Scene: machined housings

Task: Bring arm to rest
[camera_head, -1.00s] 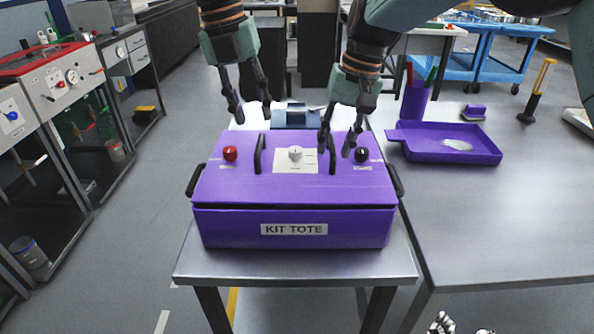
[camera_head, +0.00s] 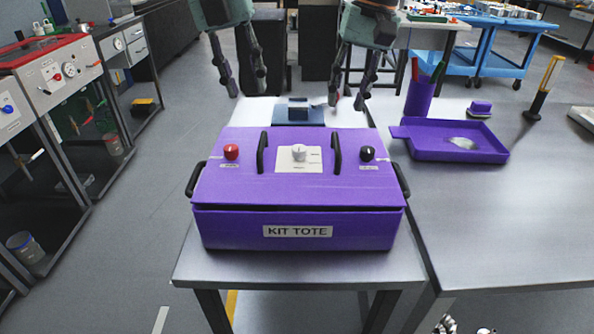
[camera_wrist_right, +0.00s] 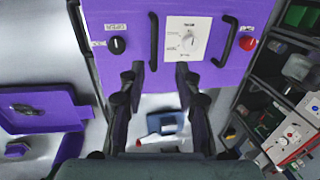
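My left gripper (camera_head: 243,92) is in the head view at the upper left, open and empty, above and behind the purple kit tote. My right gripper (camera_head: 346,104) is at the upper middle of the head view, open with nothing between its fingers, behind the tote's far edge. The right wrist view shows its fingers (camera_wrist_right: 161,84) apart over the tote's far edge. The kit tote (camera_head: 298,188) sits on a grey table with its lid on. A red knob, a white knob, a black knob and two black handles are on the lid.
A blue block (camera_head: 299,111) sits behind the tote. A purple tray (camera_head: 455,152), a purple cup (camera_head: 419,99) with pens and a yellow-handled tool (camera_head: 543,88) stand on the right table (camera_head: 480,215). Machine benches (camera_head: 60,80) line the left. Floor between is clear.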

